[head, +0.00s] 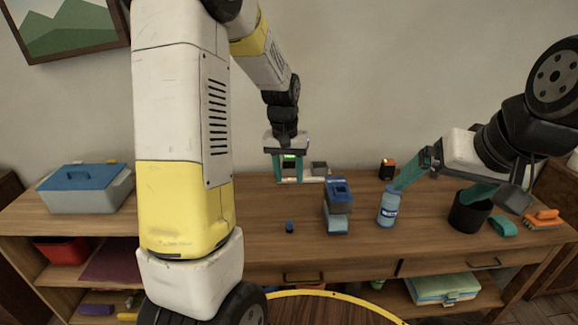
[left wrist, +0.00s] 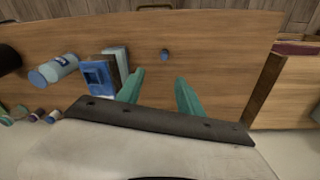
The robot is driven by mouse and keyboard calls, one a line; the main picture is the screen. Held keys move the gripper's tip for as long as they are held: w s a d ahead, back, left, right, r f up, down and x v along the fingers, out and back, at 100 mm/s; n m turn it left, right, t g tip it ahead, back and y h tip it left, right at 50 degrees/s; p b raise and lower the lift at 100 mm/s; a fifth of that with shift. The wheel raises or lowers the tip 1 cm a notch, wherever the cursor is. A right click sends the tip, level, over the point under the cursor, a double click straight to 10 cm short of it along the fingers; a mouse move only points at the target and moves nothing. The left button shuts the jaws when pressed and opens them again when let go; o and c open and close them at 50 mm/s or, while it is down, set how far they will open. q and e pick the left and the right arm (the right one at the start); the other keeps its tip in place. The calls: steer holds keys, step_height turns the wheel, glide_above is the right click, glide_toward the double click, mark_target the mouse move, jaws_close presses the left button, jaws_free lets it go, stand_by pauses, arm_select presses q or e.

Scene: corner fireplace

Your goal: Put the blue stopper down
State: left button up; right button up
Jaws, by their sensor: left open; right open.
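The small blue stopper (head: 289,227) stands on the bare wooden top of the cabinet (head: 260,245), near its front edge. It also shows in the left wrist view (left wrist: 165,55), ahead of the fingertips and apart from them. My left gripper (head: 289,170) is open and empty, above the tabletop and behind the stopper; its two teal fingers show in the left wrist view (left wrist: 158,80). My right gripper (head: 432,193) is open on the right, one finger close to the blue bottle (head: 388,212) and the other at the black cup (head: 467,216). Whether they touch is unclear.
A blue-and-grey stack (head: 338,205) stands between stopper and bottle. A small dark box (head: 388,169) is at the back. A teal item (head: 503,226) and an orange brush (head: 543,218) lie right. A grey toolbox (head: 85,195) sits left. Wood around the stopper is clear.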

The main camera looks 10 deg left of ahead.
arm_select(q)
steer(key=s+d+r+t, duration=0.1)
steer(key=s+r+t, duration=0.1)
steer(key=s+r, duration=0.6)
steer(key=s+r+t+h, duration=0.1)
steer(key=s+r+t, duration=0.2)
steer(key=s+r, duration=0.5)
steer(key=s, duration=0.5)
steer(key=shift+s+d+m+h, duration=0.3)
steer(key=shift+d+m, duration=0.1)
